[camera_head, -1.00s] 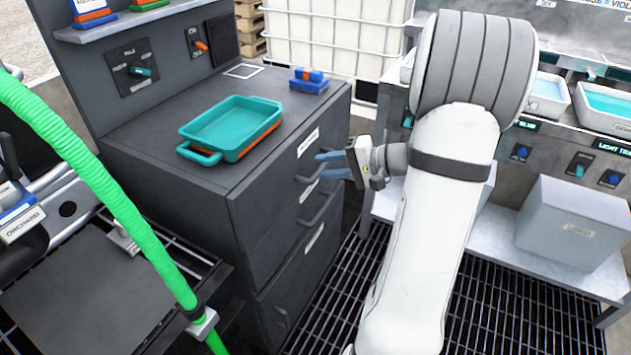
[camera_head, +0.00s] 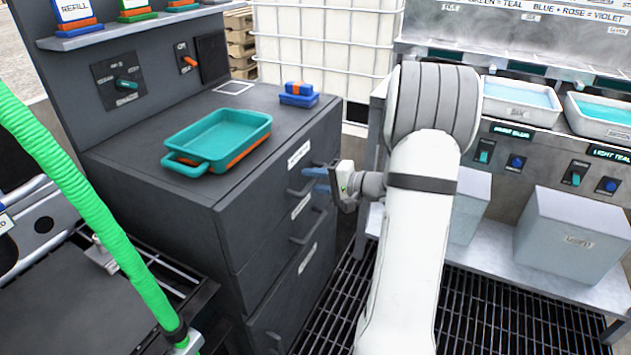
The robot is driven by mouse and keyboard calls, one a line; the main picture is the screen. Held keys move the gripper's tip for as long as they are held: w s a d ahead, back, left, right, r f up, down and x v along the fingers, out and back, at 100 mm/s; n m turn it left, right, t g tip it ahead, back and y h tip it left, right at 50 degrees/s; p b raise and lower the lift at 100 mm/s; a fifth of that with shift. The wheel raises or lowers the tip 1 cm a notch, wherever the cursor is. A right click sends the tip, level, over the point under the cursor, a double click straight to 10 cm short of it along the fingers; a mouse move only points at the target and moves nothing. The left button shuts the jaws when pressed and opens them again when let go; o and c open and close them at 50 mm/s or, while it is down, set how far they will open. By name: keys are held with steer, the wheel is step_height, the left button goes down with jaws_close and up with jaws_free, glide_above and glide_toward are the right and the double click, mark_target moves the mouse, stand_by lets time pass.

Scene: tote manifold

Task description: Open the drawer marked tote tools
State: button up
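A dark grey cabinet (camera_head: 225,200) has a stack of drawers on its right-hand face. White labels mark the top drawer (camera_head: 299,154), the middle drawer (camera_head: 301,207) and the lowest front (camera_head: 308,258). Their print is too small to read, so I cannot tell which says tote tools. The top drawer has a dark bar handle (camera_head: 298,191); another handle (camera_head: 305,239) sits lower. All fronts look closed. My gripper (camera_head: 314,179), with blue fingers, is at the top handle, its fingers apart. I cannot tell whether they touch or straddle the bar.
A teal tray (camera_head: 217,140) and a blue block with an orange band (camera_head: 298,95) rest on the cabinet top. A bench with grey bins (camera_head: 570,235) stands to the right. A green hose (camera_head: 85,205) runs down the left. Grated floor lies between cabinet and bench.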

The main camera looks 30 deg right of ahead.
jaws_close()
stand_by(0.4)
